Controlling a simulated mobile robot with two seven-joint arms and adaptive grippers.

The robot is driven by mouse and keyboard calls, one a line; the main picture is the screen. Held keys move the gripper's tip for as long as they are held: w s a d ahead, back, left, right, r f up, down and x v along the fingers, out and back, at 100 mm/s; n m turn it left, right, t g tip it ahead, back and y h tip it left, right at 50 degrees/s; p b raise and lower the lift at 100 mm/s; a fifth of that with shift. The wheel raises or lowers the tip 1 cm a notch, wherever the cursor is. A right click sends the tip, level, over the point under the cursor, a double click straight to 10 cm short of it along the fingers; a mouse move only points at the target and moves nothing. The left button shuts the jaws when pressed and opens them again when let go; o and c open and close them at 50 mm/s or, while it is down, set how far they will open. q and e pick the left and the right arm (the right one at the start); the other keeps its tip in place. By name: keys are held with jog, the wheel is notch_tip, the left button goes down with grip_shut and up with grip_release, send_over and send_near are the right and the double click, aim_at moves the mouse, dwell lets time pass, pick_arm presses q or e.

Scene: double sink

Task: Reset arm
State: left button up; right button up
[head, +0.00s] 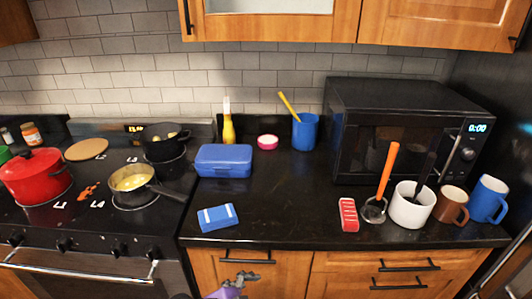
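Part of one of my grippers (242,281), grey with purple parts beside it, shows at the bottom edge in front of the drawers. It is left of centre, so I take it for my left one. It is mostly cut off by the frame, and whether it is open or shut cannot be told. It is below the counter edge and apart from the things on the counter. My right gripper is not seen.
The black counter (285,205) is clear in the middle. On it are a blue box (223,161), a blue-and-white pack (217,217), a blue cup (304,132), a microwave (385,150), a white pot (408,209) and mugs. The stove bears a red pot (36,178) and pans.

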pick_arm(q)
jog(key=s+a+f+n+t+y, duration=0.1)
jog(key=s+a+f+n+y, duration=0.2)
jog(key=s+a+f+n, duration=0.2)
jog(key=s+a+f+n+t+y, duration=0.2)
jog(key=s+a+f+n, duration=0.4)
jog(key=s+a+n, duration=0.3)
jog(key=s+a+y, duration=0.1)
jog(key=s+a, duration=0.1)
jog(key=s, duration=0.2)
jog(key=shift+s, duration=0.35)
jog(key=shift+a, duration=0.1)
